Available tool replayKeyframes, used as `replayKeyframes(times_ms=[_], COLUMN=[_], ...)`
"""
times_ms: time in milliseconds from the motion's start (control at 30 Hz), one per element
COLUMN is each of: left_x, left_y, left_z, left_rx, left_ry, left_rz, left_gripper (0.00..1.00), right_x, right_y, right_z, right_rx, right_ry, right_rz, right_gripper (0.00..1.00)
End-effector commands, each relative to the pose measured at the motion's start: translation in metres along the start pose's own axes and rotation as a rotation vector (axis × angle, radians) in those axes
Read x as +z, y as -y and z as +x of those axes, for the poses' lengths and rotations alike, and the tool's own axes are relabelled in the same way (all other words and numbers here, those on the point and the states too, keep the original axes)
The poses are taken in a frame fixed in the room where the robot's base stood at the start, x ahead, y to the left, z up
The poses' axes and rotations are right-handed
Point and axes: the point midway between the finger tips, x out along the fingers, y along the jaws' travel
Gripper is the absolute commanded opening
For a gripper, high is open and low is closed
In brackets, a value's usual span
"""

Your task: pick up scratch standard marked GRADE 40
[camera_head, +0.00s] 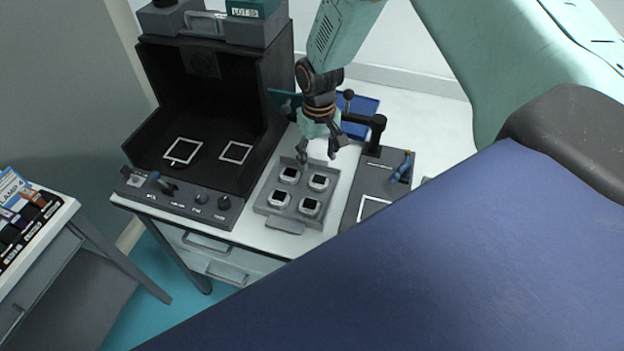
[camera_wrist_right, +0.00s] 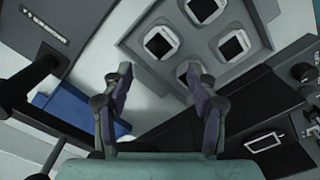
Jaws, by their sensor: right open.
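Several scratch standards, pale squarish pieces with dark square windows, sit in a grey tray (camera_head: 286,212) on the white table. In the head view they are a back-left one (camera_head: 289,175), a back-right one (camera_head: 318,182), a front-left one (camera_head: 280,198) and a front-right one (camera_head: 309,206). No GRADE 40 marking is readable. My right gripper (camera_head: 319,154) is open and empty above the tray's back edge. In the right wrist view its spread fingers (camera_wrist_right: 158,73) point toward the tray (camera_wrist_right: 192,47), with the nearest standard (camera_wrist_right: 160,42) just beyond them. My left gripper is not in view.
A black open-fronted booth (camera_head: 205,115) stands left of the tray, with a knobbed panel in front. A dark fixture (camera_head: 378,180) with a blue-handled lever is close on the right. A blue tray (camera_head: 358,115) lies behind. A side table (camera_head: 30,250) stands far left.

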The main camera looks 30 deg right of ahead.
Motion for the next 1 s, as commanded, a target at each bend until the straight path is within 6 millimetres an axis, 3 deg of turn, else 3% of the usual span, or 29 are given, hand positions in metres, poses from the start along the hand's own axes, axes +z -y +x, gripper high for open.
replayKeyframes(times_ms=[500,800,1000], left_x=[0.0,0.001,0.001], left_y=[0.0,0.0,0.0], left_z=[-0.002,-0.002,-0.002], left_rx=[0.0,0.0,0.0], left_ry=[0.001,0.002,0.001], left_rz=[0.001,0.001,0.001], left_gripper=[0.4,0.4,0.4], right_x=[0.007,0.004,0.003], right_y=[0.004,0.004,0.004], right_z=[0.066,0.07,0.07], right_rx=[0.0,-0.001,-0.001], right_ry=[0.002,0.0,0.0], right_rz=[-0.001,-0.002,-0.003], right_gripper=[0.59,0.59,0.43])
